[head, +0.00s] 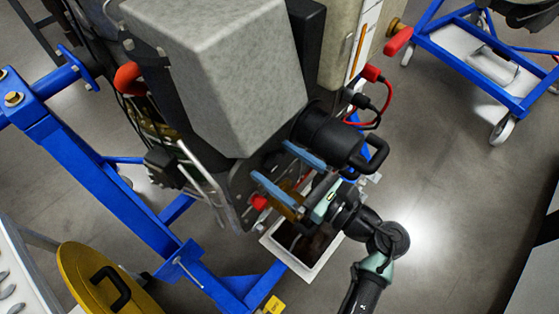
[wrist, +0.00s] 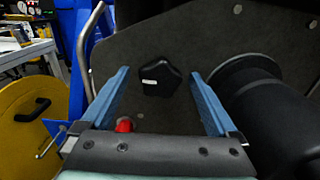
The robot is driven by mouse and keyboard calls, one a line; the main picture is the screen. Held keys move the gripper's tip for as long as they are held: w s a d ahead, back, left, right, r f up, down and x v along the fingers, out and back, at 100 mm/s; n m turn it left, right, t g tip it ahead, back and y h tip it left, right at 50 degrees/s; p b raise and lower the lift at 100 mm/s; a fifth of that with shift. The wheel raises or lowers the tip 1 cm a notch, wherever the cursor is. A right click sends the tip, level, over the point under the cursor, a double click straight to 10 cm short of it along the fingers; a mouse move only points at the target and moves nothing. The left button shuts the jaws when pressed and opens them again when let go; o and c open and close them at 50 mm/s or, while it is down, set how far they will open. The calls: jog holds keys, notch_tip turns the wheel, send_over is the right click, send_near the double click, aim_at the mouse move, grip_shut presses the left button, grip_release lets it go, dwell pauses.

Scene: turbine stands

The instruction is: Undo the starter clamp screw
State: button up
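A black star-shaped knob with a white mark, which looks like the clamp screw (wrist: 160,76), sits on a dark plate (wrist: 210,35) in the wrist view. In the head view I cannot make the knob out. My gripper (head: 271,161) is open, its two blue fingers pointing at the plate. In the wrist view the fingers (wrist: 158,74) stand on either side of the knob, apart from it; nothing is held. The black cylindrical body, seemingly the starter (head: 330,137), is beside the upper finger; it also fills the right of the wrist view (wrist: 260,105).
A red cap (wrist: 124,124) is below the knob. A bent metal pipe (wrist: 88,42) rises at the left. A white tray (head: 305,268) lies below my gripper.

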aim_at(278, 165)
jog(key=shift+o, duration=0.4)
jog(key=shift+b+v, duration=0.4)
jog(key=shift+v, duration=2.1)
jog(key=shift+s+d, duration=0.1)
